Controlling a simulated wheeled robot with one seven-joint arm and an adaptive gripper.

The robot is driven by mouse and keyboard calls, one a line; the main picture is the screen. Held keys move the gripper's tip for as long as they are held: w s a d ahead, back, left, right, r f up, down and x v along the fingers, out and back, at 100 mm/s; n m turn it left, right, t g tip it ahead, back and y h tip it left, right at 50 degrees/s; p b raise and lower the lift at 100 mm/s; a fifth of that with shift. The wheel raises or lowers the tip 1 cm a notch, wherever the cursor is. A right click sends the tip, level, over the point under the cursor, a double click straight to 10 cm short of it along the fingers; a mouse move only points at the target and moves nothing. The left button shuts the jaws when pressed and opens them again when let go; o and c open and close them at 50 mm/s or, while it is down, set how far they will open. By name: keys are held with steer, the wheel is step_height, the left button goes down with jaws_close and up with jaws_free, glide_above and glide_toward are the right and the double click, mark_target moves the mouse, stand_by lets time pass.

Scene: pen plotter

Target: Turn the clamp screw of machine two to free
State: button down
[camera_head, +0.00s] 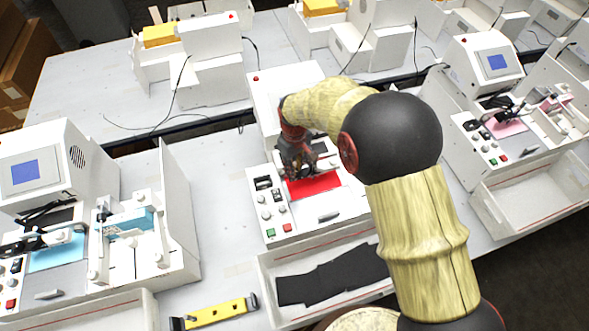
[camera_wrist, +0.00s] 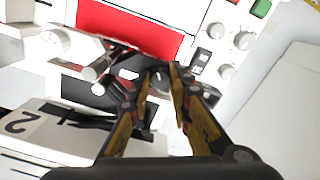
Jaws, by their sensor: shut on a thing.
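My gripper (camera_head: 298,172) is over the middle machine (camera_head: 262,232), at the back edge of its red plate (camera_head: 316,186). In the wrist view a label with the digit 2 (camera_wrist: 17,127) shows on this machine. There the fingertips (camera_wrist: 160,74) are closed around a small dark knob with a pale mark, the clamp screw (camera_wrist: 159,80), beside the red plate (camera_wrist: 128,28). The fingers hide part of the screw, and its exact turn is hard to read. In the head view my gripper hides it.
A white cylinder (camera_wrist: 97,68) and white knob (camera_wrist: 54,39) stand close to the fingers. A tray with black sheets (camera_head: 330,275) and a yellow level-like tool (camera_head: 215,312) lie in front. Similar machines stand left (camera_head: 60,165) and right (camera_head: 484,66).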

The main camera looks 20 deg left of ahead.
steer(key=shift+n+b, duration=0.4)
steer(key=shift+n, duration=1.1)
steer(key=c, duration=1.6)
jaws_free()
step_height(320, 180, up, 12)
